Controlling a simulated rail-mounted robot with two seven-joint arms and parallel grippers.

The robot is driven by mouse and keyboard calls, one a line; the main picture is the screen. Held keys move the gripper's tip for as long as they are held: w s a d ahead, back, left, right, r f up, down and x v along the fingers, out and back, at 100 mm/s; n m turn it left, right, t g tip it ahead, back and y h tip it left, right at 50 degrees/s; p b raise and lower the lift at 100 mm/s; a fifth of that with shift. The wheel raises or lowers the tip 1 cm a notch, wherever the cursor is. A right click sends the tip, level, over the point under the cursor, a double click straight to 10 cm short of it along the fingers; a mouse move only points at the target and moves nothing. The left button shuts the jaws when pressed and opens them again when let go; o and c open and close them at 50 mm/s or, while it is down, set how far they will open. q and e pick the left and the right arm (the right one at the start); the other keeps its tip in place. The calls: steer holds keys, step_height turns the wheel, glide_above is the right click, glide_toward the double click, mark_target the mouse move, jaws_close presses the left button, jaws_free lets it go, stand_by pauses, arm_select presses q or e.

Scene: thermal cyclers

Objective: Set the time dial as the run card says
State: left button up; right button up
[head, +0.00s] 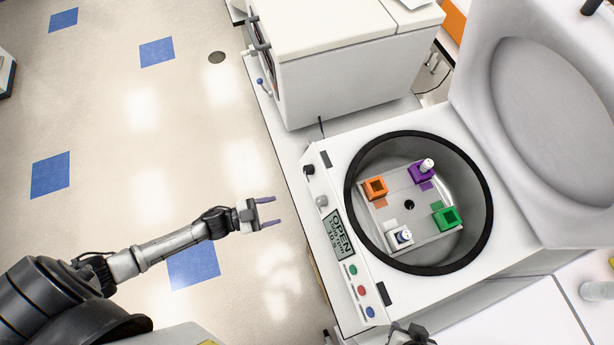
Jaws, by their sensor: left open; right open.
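A white centrifuge (463,270) stands with its round lid (550,110) open. Its front panel has a black knob (309,169) and a grey knob (321,201); I cannot read which one is the time dial. The display (338,235) reads OPEN, with smaller lines below that are hard to read. My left gripper (268,212) is open and empty, over the floor to the left of the panel, apart from both knobs. My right gripper (410,333) is only partly in view at the bottom edge, by the centrifuge's front. No run card is readable.
The bowl holds a rotor plate (400,187) with orange (375,189), purple, green (447,218) and white holders; capped tubes stand in the purple and white ones. Green, red and blue buttons line the lower panel. Another white machine (345,70) stands behind. Floor left is clear.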

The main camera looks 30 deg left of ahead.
mark_target(318, 202)
arm_select(q)
steer(key=shift+m+g+h, duration=0.3)
steer(key=shift+h, duration=0.1)
steer(key=x, duration=1.3)
steer(key=shift+f+p, duration=0.4)
steer(key=shift+a, duration=0.1)
steer(key=c, duration=0.9)
